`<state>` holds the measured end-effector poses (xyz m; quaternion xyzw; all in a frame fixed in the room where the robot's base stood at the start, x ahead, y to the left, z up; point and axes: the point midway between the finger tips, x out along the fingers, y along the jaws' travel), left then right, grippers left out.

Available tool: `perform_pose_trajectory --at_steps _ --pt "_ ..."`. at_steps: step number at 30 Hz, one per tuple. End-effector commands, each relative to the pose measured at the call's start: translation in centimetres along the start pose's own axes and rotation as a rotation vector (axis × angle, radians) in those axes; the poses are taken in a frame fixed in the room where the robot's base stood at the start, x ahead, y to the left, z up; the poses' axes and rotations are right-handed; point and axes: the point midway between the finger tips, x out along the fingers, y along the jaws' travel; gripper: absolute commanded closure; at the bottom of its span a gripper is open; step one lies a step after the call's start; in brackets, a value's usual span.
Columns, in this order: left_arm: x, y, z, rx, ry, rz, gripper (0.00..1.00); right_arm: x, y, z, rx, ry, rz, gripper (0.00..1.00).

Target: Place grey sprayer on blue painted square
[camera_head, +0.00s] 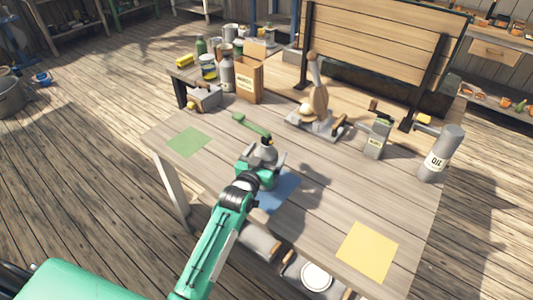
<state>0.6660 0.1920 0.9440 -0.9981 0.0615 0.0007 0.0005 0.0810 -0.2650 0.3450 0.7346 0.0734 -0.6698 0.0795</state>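The grey sprayer (268,152), with a dark top, is between the fingers of my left gripper (262,160), which appear closed against its sides. The gripper hides the sprayer's lower part, so I cannot tell whether its base touches the table. The blue painted square (279,191) is on the table, partly covered by my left gripper and wrist. The sprayer shows at the far side of the square in the picture. My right gripper is not in view.
The wooden table (340,210) has a green square (189,141) at left and a yellow square (367,251) at front right. A green-handled tool (250,125) lies behind the sprayer.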

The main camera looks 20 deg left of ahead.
Motion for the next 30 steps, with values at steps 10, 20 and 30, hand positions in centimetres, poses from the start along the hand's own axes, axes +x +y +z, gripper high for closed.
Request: perform_pose_trajectory --at_steps 10,20,30 --pt "-0.1 0.0 -0.3 0.000 0.001 0.000 0.15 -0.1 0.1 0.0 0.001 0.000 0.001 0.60" --pt "-5.3 0.0 -0.1 0.000 -0.001 0.000 0.15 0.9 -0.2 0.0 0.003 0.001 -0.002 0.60" --pt "-10.7 0.0 -0.1 0.000 0.000 0.000 0.15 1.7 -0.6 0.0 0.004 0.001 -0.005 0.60"
